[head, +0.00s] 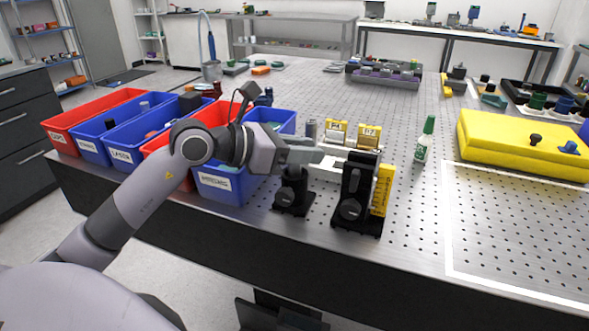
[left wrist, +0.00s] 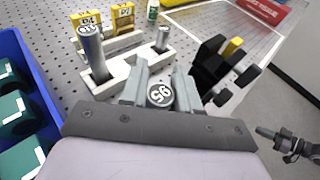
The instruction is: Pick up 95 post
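The 95 post (left wrist: 160,94) shows its round dark end with white digits in the left wrist view. It is between the two fingers of my left gripper (left wrist: 160,82), which appear shut on it with no clear gap on either side. Its lower part is hidden. In the head view my left gripper (head: 308,152) is above a black post holder (head: 292,196) near the table's front edge; the post itself is hard to make out there. My right gripper is not in view.
A white rack (left wrist: 120,72) holds a taller numbered post (left wrist: 92,52) and a shorter post (left wrist: 162,40). A second black holder (head: 352,205) with a yellow piece (head: 381,190) stands to the right. Blue and red bins are at left. A green-capped bottle (head: 424,140) stands behind.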

